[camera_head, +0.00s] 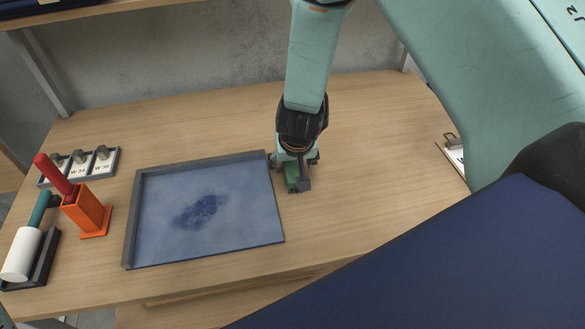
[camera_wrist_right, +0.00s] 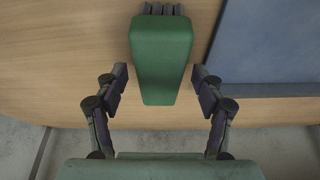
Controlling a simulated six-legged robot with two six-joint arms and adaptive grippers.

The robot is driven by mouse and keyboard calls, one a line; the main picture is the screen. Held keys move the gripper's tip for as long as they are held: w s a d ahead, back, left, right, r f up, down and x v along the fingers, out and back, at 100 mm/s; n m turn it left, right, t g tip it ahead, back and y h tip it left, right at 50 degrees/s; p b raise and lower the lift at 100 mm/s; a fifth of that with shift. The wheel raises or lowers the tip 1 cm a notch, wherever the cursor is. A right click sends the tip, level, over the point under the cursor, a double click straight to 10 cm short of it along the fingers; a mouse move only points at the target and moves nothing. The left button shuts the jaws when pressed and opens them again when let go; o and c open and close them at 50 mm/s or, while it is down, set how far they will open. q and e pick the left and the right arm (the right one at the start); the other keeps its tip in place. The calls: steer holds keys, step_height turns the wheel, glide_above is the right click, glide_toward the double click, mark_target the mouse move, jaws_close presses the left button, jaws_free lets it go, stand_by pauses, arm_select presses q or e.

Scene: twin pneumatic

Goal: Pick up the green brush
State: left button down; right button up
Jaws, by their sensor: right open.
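The green brush (camera_head: 291,177) is on the wooden table just right of the blue tray, partly hidden under my right gripper (camera_head: 296,175) in the head view. In the right wrist view the green brush (camera_wrist_right: 161,58) shows as a tapered green block with dark bristle tufts at its top end. My right gripper (camera_wrist_right: 157,97) is open, with one finger on each side of the brush's narrow end. Visible gaps separate both fingers from the brush in that view. My left gripper is not in view.
The blue tray (camera_head: 148,258) with a dark stain lies close left of the brush. An orange holder (camera_head: 88,212) with a red handle, a white roller (camera_head: 21,254) and a labelled block rack (camera_head: 115,155) stand farther left. A clipboard (camera_head: 454,154) is at right.

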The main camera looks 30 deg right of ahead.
steer(key=shift+s+r, duration=0.15)
steer(key=shift+w+d+f, duration=0.1)
steer(key=shift+w+f, duration=0.25)
steer(key=shift+f, duration=0.15)
steer(key=shift+s+r, duration=0.2)
steer(key=shift+s, duration=0.05)
steer(key=shift+w+f, duration=0.2)
steer(key=c, duration=0.3)
steer(key=shift+c, duration=0.6)
steer(key=shift+s+r, duration=0.15)
steer(key=c, duration=0.9)
